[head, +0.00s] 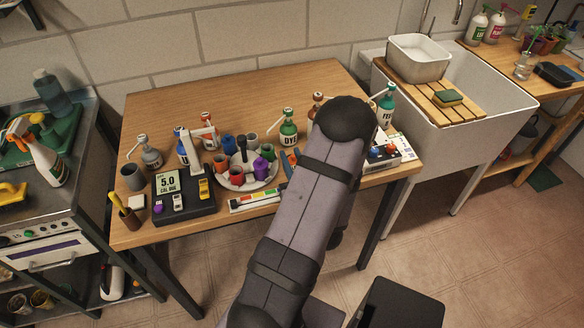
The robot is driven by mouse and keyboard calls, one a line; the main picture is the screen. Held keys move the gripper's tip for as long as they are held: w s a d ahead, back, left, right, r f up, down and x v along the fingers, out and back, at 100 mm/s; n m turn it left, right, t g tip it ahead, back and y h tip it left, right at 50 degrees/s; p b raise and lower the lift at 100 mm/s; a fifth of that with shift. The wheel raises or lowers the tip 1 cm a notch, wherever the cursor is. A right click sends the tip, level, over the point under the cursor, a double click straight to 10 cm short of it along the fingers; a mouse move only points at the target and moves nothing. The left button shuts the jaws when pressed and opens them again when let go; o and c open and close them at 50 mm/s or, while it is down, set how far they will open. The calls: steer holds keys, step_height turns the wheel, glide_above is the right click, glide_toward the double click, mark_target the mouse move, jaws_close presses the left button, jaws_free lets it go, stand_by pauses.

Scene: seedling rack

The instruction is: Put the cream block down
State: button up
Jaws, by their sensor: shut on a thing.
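My gripper is not in view; my own arm rises from the bottom middle and hides whatever is behind it. I cannot see a block in my gripper.
A dark meter reading 5.0 (185,207), a round tray (263,184) of small cups and several pump bottles, one green (288,128), crowd the table's front half. A white box (402,151) stands at the right edge. The table's back is clear.

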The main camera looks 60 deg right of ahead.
steer(key=shift+f, duration=1.95)
steer(key=shift+f, duration=0.2)
steer(key=o, duration=1)
steer(key=shift+s+a, duration=0.35)
steer(key=shift+s, duration=0.05)
steer(key=shift+r+b+v, duration=0.25)
steer(key=shift+b+v, duration=0.35)
steer(key=shift+v, duration=1)
steer(key=shift+r+b+v, duration=0.2)
steer(key=shift+b+v, duration=0.4)
steer(key=shift+v, duration=0.95)
steer(key=shift+c, duration=0.3)
